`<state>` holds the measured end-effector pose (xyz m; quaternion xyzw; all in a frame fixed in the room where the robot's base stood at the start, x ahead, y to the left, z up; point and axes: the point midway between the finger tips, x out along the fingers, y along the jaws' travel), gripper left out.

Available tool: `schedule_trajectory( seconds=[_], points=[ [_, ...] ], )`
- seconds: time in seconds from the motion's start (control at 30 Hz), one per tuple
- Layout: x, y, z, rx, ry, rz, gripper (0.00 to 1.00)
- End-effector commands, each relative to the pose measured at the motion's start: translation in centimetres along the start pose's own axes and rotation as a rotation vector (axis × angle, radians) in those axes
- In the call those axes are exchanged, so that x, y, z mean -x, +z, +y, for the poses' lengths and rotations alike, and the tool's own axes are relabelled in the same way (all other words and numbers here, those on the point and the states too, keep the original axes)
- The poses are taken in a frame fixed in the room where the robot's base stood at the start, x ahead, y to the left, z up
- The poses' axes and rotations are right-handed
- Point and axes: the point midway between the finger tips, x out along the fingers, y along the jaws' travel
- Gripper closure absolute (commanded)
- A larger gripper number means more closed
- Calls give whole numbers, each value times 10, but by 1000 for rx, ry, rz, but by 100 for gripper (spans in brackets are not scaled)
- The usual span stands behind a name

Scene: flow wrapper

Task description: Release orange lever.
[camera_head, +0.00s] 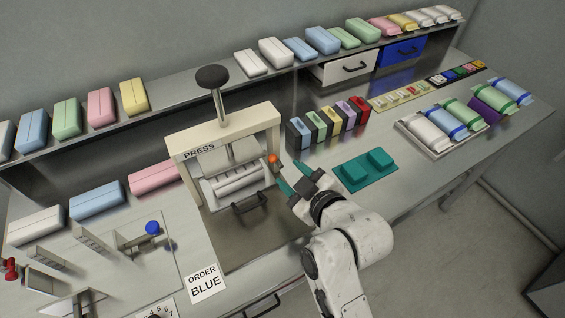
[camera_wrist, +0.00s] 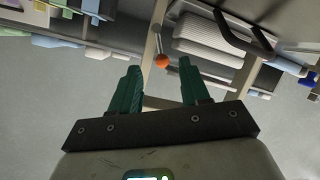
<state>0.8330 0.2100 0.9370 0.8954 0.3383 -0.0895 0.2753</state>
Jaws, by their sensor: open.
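The orange lever knob (camera_head: 273,159) sits at the right side of the press (camera_head: 222,140), a beige frame with a black-topped plunger. In the wrist view the orange knob (camera_wrist: 162,61) is on the end of a thin rod, centred just beyond and between my fingertips. My gripper (camera_head: 289,176) has teal fingers and is close to the knob, at its lower right in the head view. It also shows in the wrist view (camera_wrist: 158,75), with its fingers spread apart and nothing between them. I cannot tell whether any finger touches the knob.
A teal block fixture (camera_head: 354,174) lies right of my gripper. Several coloured boxes (camera_head: 330,122) stand behind it. A tray of rolls (camera_head: 427,145) is farther right. A blue knob (camera_head: 152,228) and an "ORDER BLUE" card (camera_head: 204,283) are at left. The press has a black handle (camera_head: 250,202) in front.

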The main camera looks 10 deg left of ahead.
Motion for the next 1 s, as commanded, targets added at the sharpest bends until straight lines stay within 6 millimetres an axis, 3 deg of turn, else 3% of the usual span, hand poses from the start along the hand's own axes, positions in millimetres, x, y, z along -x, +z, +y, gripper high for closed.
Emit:
schedule_trajectory(
  seconds=[0.1,0.33,0.77,1.0],
  points=[
    [-22,-1,0,1,-1,1,54],
    [-51,-1,0,0,0,0,54],
    [-60,0,0,-2,0,1,54],
    [-60,0,0,-2,0,1,75]
  ],
)
